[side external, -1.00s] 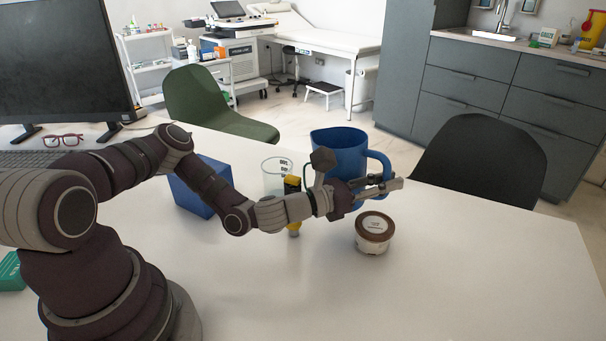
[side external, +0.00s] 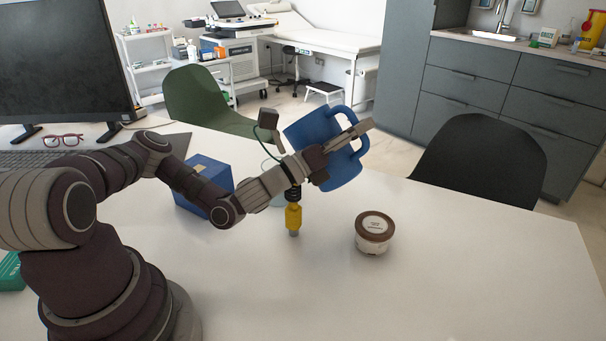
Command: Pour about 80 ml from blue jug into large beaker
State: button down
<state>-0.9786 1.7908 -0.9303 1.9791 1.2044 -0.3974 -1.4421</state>
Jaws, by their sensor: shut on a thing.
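The blue jug (side external: 309,130) is held above the table, tilted with its top towards the left. My gripper (side external: 346,138) is shut on its handle, and the fingers cross in front of the jug's body. The large beaker (side external: 279,201) is clear and stands on the table below and left of the jug. My wrist hides most of it, so its contents do not show. No stream of liquid is visible, and the jug's spout area is partly hidden.
A small yellow and black object (side external: 293,217) stands in front of the beaker. A blue box (side external: 203,181) stands to the left. A brown-lidded tub (side external: 374,232) stands at the right. The front and right of the table (side external: 480,260) are clear.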

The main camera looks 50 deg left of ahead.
aim_at(342, 111)
jog(key=shift+s+a+r+n+t+y, duration=0.15)
jog(key=shift+a+n+t+y, duration=0.1)
jog(key=shift+n, duration=0.25)
jog(key=shift+w+a+r+n+t+y, duration=0.1)
jog(key=shift+a+n+t+y, duration=0.15)
jog(key=shift+n, duration=0.25)
jog(key=shift+s+a+r+n+t+y, duration=0.1)
jog(key=shift+a+n+t+y, duration=0.15)
jog(key=shift+n, duration=0.2)
jog(key=shift+s+a+r+n+t+y, duration=0.1)
jog(key=shift+n+t+y, duration=0.05)
jog(key=shift+n+y, duration=0.25)
jog(key=shift+a+r+n+t+y+b, duration=0.15)
jog(key=shift+a+n+y, duration=0.25)
jog(key=shift+n, duration=0.35)
jog(key=shift+a+n+t+y+b, duration=0.15)
jog(key=shift+a+n+y, duration=0.15)
jog(key=shift+n, duration=0.4)
jog(key=shift+s+a+r+n+y, duration=0.15)
jog(key=shift+r+n+y, duration=0.1)
jog(key=shift+n+y, duration=0.2)
